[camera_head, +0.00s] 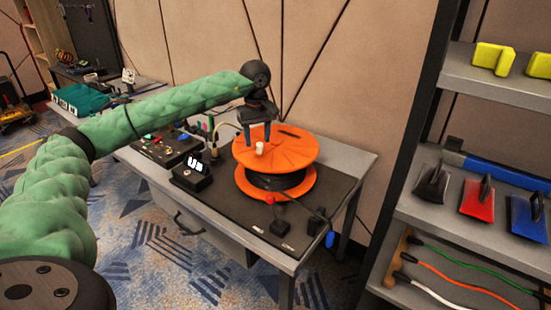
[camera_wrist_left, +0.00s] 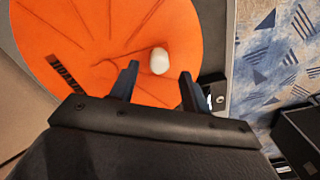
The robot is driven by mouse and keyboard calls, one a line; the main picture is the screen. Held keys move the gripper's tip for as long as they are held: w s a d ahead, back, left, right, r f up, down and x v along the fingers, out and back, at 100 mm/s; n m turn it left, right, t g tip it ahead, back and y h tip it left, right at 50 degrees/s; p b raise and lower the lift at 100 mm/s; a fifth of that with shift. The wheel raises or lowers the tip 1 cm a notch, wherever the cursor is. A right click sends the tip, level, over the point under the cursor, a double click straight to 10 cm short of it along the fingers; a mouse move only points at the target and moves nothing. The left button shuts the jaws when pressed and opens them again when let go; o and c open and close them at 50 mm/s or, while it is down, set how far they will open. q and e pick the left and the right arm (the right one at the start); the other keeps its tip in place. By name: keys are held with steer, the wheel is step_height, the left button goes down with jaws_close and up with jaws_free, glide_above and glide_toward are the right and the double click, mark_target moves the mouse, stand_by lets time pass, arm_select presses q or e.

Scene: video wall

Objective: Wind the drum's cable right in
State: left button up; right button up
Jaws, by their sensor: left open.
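The orange drum (camera_head: 289,148) lies flat on the table, with black cable (camera_head: 275,181) wound between its two flanges. A white knob (camera_head: 260,148) stands on the top flange near its edge. My left gripper (camera_head: 257,138) is above the drum, pointing down, its two blue fingers apart. In the left wrist view the drum's top flange (camera_wrist_left: 100,50) fills the left, and the white knob (camera_wrist_left: 158,61) shows just beyond the open fingers (camera_wrist_left: 158,76), roughly between them. I cannot tell if the fingers touch it. My right gripper is not in view.
The table (camera_head: 330,204) has a dark mat. A black display box (camera_head: 191,177) and a switch box (camera_head: 168,146) stand left of the drum. A shelf rack (camera_head: 420,210) stands at the right.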

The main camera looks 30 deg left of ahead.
arm_select(q)
steer(key=shift+r+p, duration=0.7)
steer(key=shift+r, duration=1.35)
